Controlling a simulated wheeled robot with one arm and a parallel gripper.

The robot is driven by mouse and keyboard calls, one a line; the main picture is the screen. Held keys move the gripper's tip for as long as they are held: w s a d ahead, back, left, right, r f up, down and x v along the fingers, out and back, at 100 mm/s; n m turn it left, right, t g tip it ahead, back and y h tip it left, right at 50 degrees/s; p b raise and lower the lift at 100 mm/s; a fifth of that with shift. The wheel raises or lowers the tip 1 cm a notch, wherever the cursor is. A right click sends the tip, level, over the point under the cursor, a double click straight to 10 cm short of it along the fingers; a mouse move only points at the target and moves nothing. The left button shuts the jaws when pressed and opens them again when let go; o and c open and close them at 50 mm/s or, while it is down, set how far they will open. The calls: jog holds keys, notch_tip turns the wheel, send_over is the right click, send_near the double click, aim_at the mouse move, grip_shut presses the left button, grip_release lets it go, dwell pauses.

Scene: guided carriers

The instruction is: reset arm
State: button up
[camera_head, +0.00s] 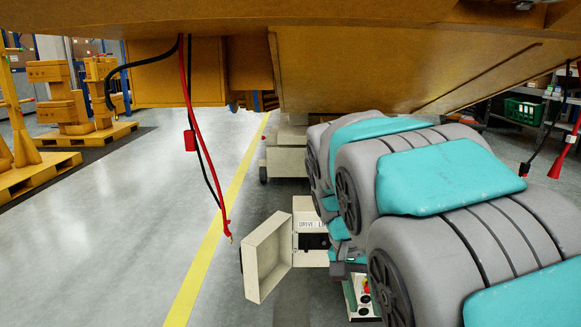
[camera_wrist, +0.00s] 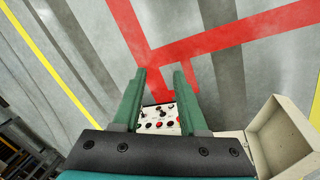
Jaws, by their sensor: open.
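My gripper (camera_wrist: 161,72) shows in the wrist view as two green fingers standing apart, with nothing held between them. Beyond and between the fingers is a pale control panel (camera_wrist: 158,122) with red and black buttons and a small lever. I cannot tell how far it is from the fingertips. Part of a panel with a red button (camera_head: 364,296) also shows in the head view beside my arm.
An open cream box (camera_head: 268,256) with its door swung left stands near my arm; it also shows in the wrist view (camera_wrist: 282,140). A large ochre body (camera_head: 380,70) hangs overhead with red and black cables (camera_head: 190,110) dangling. Pallets (camera_head: 90,132) stand left. Floor beside the yellow line (camera_head: 215,230) is clear.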

jog(key=s+f+n+y+p, duration=0.1)
jog(key=s+f+n, duration=0.1)
jog(key=s, duration=1)
jog(key=s+d+f+n+g+y+p, duration=0.1)
jog(key=s+f+n+p, duration=0.1)
jog(key=s, duration=1)
jog(key=shift+d+f+n+y, duration=0.2)
jog(key=shift+f+n+y, duration=0.2)
jog(key=shift+n, duration=0.4)
